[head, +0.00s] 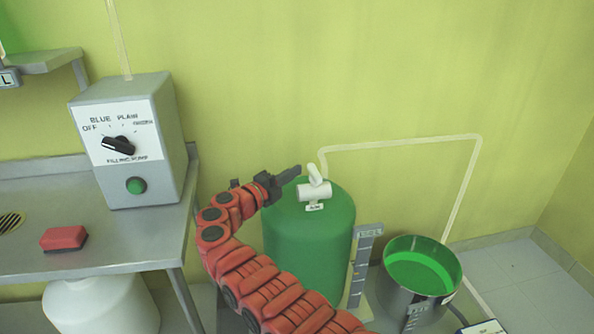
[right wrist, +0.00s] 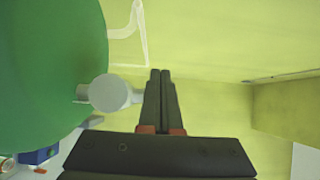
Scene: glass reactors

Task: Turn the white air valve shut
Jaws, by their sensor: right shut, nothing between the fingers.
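The white air valve (head: 314,192) sits on top of the green tank (head: 310,235), with a small label below it. Its white lever (head: 316,174) stands up from the body and leans to the upper left. My right gripper (head: 297,171) is just left of the lever, fingers together and empty, pointing toward it; I cannot tell whether it touches. In the right wrist view the shut fingers (right wrist: 160,73) are beside a round white part of the valve (right wrist: 110,93), with the green tank (right wrist: 50,70) at left. My left gripper is not in view.
A steel pot (head: 391,285) with green liquid stands right of the tank, beside a marked level gauge (head: 361,262). A control box (head: 172,130) with a black knob and a red block (head: 63,238) are on the metal table (head: 120,257) at left. A white pipe (head: 400,143) runs along the wall.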

